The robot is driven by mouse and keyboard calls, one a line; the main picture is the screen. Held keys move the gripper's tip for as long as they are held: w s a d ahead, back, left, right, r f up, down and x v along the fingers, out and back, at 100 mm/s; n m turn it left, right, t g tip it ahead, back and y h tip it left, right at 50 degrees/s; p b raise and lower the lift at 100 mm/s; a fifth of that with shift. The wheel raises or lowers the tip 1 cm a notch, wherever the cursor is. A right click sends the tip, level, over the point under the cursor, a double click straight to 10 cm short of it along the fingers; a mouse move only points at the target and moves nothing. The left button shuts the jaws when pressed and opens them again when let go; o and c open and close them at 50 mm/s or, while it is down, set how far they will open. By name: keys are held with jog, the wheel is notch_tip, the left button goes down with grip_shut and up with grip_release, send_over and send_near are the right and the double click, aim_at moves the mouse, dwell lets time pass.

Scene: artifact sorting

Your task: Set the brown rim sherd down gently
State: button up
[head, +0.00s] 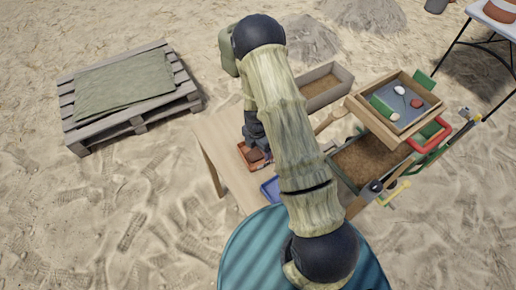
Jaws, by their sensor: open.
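My gripper (257,147) is small and dark in the head view, pointing down at a red-rimmed tray (243,158) on the wooden table. My own arm hides much of it. Its jaws are open. A brownish-red piece (256,155), perhaps the brown rim sherd, shows inside the tray just below the gripper. It is too small to tell its shape or whether the fingers touch it.
A blue tray (269,188) lies nearer on the table (215,139), partly behind my arm. To the right stand a soil-filled box (366,162), a raised wooden sieve frame (359,112) with several small pieces, and a grey trough (343,75). A pallet (141,122) lies on the sand at left.

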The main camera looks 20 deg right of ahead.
aim_at(257, 152)
jog(key=shift+r, duration=0.1)
notch_tip(257, 152, up, 12)
jog(key=b, duration=0.1)
jog(key=shift+w, duration=0.2)
jog(key=shift+a, duration=0.1)
dwell(0.3)
dwell(0.3)
jog(key=s+r+m+t, duration=0.3)
jog(key=s+r+m, duration=1.1)
jog(key=m, duration=1)
jog(key=shift+s+d+r, duration=0.2)
jog(key=shift+s+d, duration=0.1)
jog(key=shift+d, duration=0.05)
